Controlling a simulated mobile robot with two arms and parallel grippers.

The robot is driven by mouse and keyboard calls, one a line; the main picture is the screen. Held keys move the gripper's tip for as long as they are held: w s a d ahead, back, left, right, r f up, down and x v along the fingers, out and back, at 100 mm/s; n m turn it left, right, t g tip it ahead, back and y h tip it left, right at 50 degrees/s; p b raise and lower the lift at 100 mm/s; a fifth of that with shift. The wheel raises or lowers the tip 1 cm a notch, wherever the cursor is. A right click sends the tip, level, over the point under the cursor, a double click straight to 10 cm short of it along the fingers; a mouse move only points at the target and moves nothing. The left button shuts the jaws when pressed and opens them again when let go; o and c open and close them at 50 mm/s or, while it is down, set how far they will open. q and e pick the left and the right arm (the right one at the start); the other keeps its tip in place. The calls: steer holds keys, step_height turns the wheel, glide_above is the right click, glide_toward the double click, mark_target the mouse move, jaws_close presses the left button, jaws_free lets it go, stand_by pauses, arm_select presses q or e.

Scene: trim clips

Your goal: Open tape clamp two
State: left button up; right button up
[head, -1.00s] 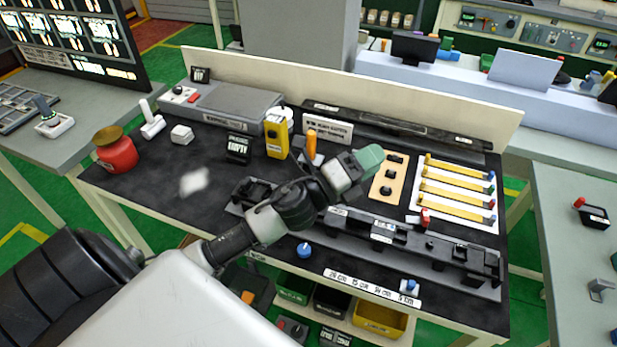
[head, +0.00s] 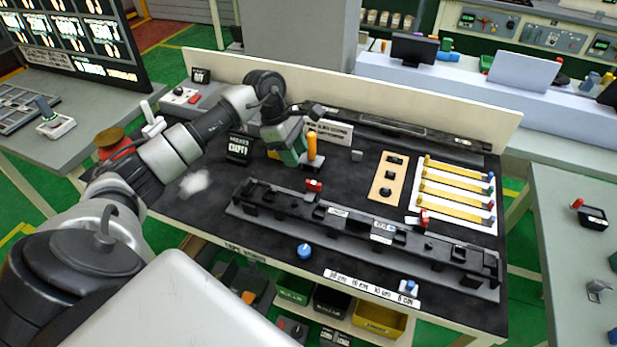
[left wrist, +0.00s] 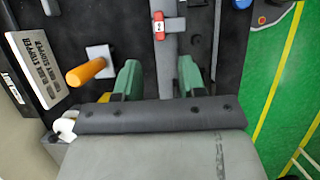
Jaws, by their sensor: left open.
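A long dark rail (head: 350,222) lies along the bench, with a red clamp lever (head: 313,185) near its left part and another red lever (head: 423,218) further right. I cannot read which clamp is number two. My left gripper (head: 292,150) is open and empty, behind the rail next to the orange handle (head: 312,148). In the left wrist view my left gripper (left wrist: 158,80) has its green fingers apart. A red lever with a white label (left wrist: 168,27) lies ahead on the rail, clear of the fingers. The orange handle (left wrist: 90,70) is left of them. My right gripper is out of view.
A blue knob (head: 304,250) is in front of the rail. A wooden strip with black knobs (head: 388,177) and a white board with yellow strips (head: 458,192) lie behind its right part. A back panel (head: 400,95) closes the bench's rear. Bins are below.

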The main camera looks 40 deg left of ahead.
mark_target(309, 181)
arm_select(q)
steer(key=p+x, duration=0.2)
steer(key=x, duration=0.5)
steer(key=shift+d+f, duration=0.15)
steer(key=shift+d, duration=0.1)
steer(key=shift+w+d+f, duration=0.1)
steer(key=shift+d+f, duration=0.1)
steer(key=shift+f, duration=0.45)
jaws_close()
